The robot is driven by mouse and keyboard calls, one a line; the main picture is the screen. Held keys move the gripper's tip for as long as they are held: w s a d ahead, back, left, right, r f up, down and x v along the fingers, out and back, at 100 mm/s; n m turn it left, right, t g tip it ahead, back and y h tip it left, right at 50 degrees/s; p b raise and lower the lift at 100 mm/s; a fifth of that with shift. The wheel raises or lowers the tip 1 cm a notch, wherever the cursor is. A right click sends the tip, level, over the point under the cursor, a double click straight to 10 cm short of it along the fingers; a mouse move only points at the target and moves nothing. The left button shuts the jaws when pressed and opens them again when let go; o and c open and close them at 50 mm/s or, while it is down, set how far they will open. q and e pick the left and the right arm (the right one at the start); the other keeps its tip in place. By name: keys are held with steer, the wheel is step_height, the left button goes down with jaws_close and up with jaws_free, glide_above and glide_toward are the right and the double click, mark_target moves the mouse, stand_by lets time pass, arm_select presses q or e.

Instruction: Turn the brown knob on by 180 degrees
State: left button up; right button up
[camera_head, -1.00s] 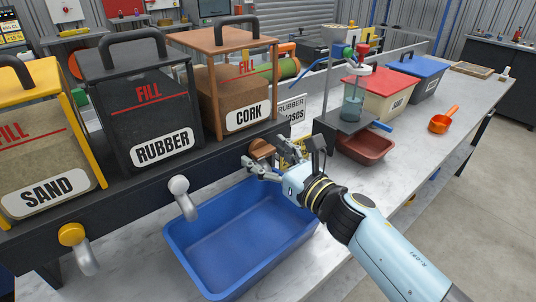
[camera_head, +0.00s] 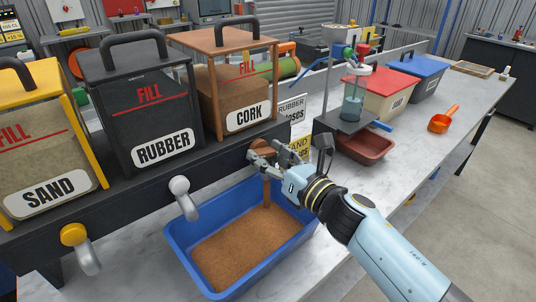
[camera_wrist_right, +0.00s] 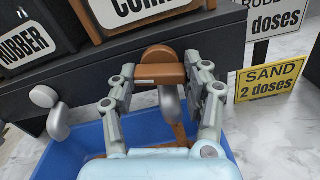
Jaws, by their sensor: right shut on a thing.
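The brown knob (camera_head: 262,146) is on the front of the dark rail below the cork hopper (camera_head: 232,95). In the right wrist view the knob (camera_wrist_right: 160,66) has its bar lying roughly level, with a grey spout (camera_wrist_right: 168,102) below it. My right gripper (camera_head: 272,154) is shut on the knob, with one finger on each side of it (camera_wrist_right: 166,78). A brown stream of cork (camera_head: 267,192) falls into the blue tray (camera_head: 176,247), and brown granules cover the tray's floor. My left gripper is not in view.
The rubber hopper (camera_head: 140,110) with its white knob (camera_head: 180,186) and the sand hopper (camera_head: 45,145) with its yellow knob (camera_head: 73,234) stand to the left. A mixer stand (camera_head: 345,122) and a red bowl (camera_head: 366,147) are to the right.

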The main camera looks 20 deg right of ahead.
steer(key=o, duration=1.2)
steer(key=shift+c, duration=0.2)
steer(key=v, duration=1.2)
